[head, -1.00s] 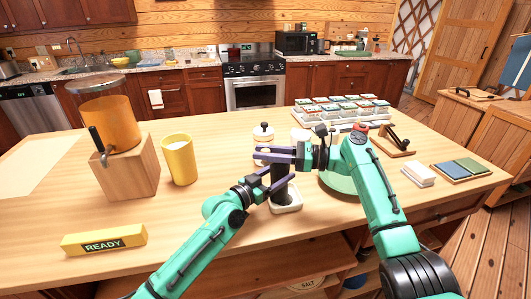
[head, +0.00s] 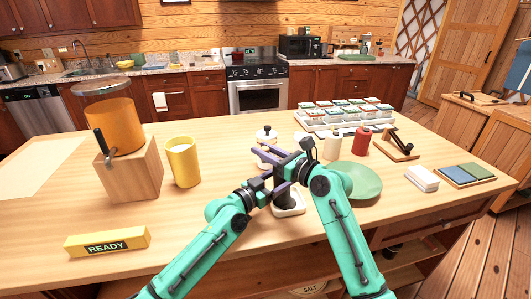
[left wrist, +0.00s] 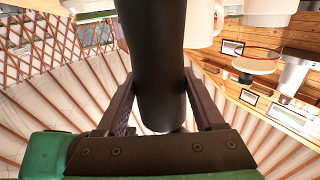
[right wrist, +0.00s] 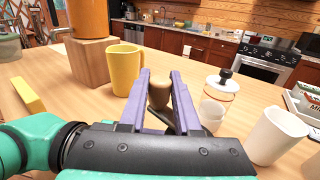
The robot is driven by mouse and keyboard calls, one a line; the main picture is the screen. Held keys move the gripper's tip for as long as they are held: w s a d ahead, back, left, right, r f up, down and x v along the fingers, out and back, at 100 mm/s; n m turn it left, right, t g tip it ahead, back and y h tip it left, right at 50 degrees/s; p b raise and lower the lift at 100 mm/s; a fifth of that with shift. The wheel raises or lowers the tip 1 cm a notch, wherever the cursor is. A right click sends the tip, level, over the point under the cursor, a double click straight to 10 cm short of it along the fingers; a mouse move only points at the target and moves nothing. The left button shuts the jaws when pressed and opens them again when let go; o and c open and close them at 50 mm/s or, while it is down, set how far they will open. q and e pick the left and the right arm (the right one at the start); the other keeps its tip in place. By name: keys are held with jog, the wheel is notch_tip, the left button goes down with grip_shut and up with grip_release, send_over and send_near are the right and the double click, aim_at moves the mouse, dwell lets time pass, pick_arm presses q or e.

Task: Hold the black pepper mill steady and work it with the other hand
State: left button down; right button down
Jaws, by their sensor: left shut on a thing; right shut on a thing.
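The black pepper mill (head: 289,198) stands upright on a small white square dish (head: 297,210) near the table's front edge. My left gripper (head: 280,187) is shut around its dark body, which fills the space between the fingers in the left wrist view (left wrist: 155,65). My right gripper (head: 277,156) is shut on the mill's top, above the left one. The right wrist view shows a brownish rounded knob (right wrist: 160,92) between the purple fingers. In the head view the grippers hide most of the mill.
A yellow mug (head: 183,162), a wooden block stand (head: 132,172) and a READY bar (head: 106,243) are at left. A black-knobbed jar (head: 266,134) is just behind the grippers.

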jog(key=shift+w+a+f+m+t+h, duration=0.1)
jog(key=shift+w+m+t+h, duration=0.15)
jog(key=shift+m+t+h, duration=0.4)
jog(key=shift+w+a+f+m+t+h, duration=0.1)
jog(key=shift+w+m+t+h, duration=0.1)
jog(key=shift+m+t+h, duration=0.4)
jog(key=shift+d+t, duration=0.15)
jog(key=shift+t, duration=0.1)
jog(key=c, duration=0.6)
grip_release()
jog(key=shift+w+r, duration=0.1)
